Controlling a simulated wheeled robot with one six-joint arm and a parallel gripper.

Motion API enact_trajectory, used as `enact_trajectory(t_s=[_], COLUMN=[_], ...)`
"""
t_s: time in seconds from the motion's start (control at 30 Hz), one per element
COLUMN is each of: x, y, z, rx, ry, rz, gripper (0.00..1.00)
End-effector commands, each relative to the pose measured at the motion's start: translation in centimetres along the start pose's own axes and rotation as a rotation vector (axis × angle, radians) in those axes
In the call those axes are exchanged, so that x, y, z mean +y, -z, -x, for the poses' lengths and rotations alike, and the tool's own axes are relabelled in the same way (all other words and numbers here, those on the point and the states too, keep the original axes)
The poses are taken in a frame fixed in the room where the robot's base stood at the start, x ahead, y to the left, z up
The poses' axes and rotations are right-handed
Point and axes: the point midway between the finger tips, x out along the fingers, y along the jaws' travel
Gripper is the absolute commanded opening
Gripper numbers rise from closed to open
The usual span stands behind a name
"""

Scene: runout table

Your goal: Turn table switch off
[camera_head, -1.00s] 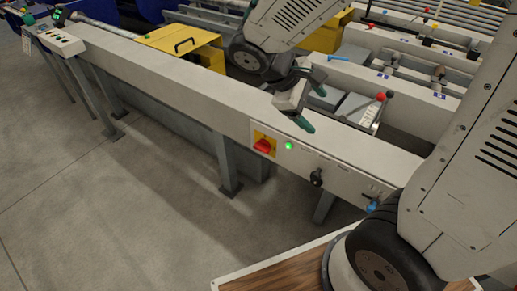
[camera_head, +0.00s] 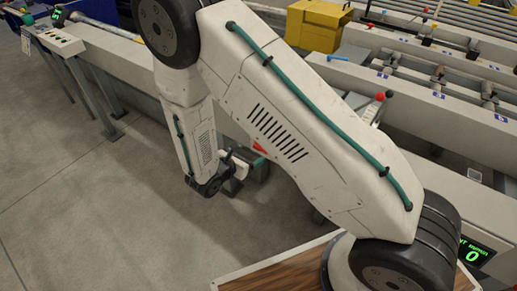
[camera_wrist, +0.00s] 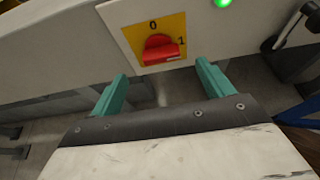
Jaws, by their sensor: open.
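The table switch is a red rotary knob (camera_wrist: 160,48) on a yellow plate (camera_wrist: 176,24) marked 0 at the top and 1 at the right. The knob lies roughly crosswise, its pale mark toward the 1. A green lamp (camera_wrist: 223,3) beside it is lit. My gripper (camera_wrist: 162,73) is open and empty, its teal fingers just short of the knob, one toward each side. In the head view, a little of the red knob (camera_head: 260,147) shows beside my gripper (camera_head: 256,166); my arm hides the rest of the panel.
A black lever (camera_wrist: 292,30) sticks out right of the switch. The long grey table beam (camera_head: 105,48) runs to the back left, with a button box (camera_head: 58,40) at its end. A yellow box (camera_head: 315,25) stands behind. The floor (camera_head: 90,200) in front is clear.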

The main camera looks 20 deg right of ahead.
Motion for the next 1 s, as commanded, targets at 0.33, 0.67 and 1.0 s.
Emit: enact_trajectory(t_s=[0.33,0.67,1.0], x=[-0.1,-0.1,-0.1], y=[-0.1,-0.1,-0.1], z=[-5.5,-6.8,-6.7], rx=[0.0,0.0,0.001], ry=[0.005,0.003,0.003], rz=[-0.004,-0.004,-0.004], gripper=[0.8,0.8,0.35])
